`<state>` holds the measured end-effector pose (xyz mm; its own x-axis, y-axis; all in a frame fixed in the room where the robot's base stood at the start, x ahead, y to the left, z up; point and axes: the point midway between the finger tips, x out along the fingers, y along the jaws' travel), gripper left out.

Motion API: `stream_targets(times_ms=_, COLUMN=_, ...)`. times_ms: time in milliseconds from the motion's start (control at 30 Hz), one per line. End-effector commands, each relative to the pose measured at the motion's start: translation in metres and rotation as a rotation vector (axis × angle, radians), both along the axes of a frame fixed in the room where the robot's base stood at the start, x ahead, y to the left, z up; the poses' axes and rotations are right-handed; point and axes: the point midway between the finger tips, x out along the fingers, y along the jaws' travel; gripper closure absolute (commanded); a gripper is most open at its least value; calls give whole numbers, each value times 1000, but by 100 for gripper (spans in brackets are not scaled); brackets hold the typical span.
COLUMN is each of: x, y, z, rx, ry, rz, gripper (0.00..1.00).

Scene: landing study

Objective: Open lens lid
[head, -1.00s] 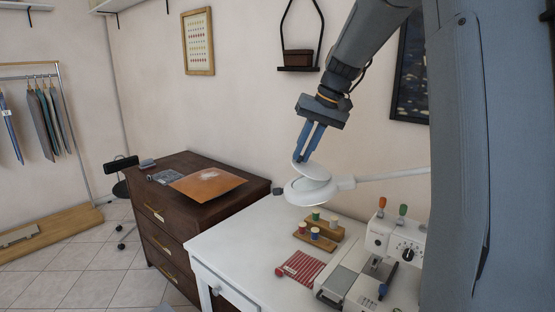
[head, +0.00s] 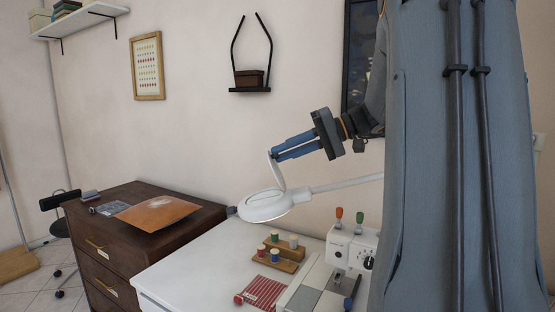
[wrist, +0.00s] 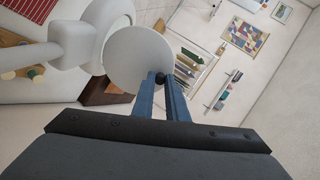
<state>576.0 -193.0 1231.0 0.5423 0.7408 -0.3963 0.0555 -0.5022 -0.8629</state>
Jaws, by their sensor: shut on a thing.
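The magnifier lamp has a round white head (head: 264,208) on a white arm above the white table. Its white lens lid (head: 278,175) stands steeply up from the head's far side, seen nearly edge-on. My gripper (head: 274,155) comes from the right, roughly level, shut at the lid's upper edge. In the wrist view the lid (wrist: 137,56) is a full pale disc, and the lamp head (wrist: 103,22) is behind it at the upper left. My gripper's blue fingers (wrist: 161,78) close on a small dark knob at the lid's edge.
Below the lamp, the white table (head: 195,258) holds a spool rack (head: 279,252), a red striped cloth (head: 263,292) and a sewing machine (head: 352,248). A dark dresser (head: 150,228) stands to the left. A small wall shelf (head: 249,90) hangs above the lamp.

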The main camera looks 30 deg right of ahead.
Motion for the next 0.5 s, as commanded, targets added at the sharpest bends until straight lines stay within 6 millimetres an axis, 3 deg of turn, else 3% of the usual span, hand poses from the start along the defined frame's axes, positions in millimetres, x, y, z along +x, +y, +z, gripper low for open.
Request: stream_targets(times_ms=500, x=-4, y=-6, z=0, rx=61, ry=-36, rz=2, gripper=100)
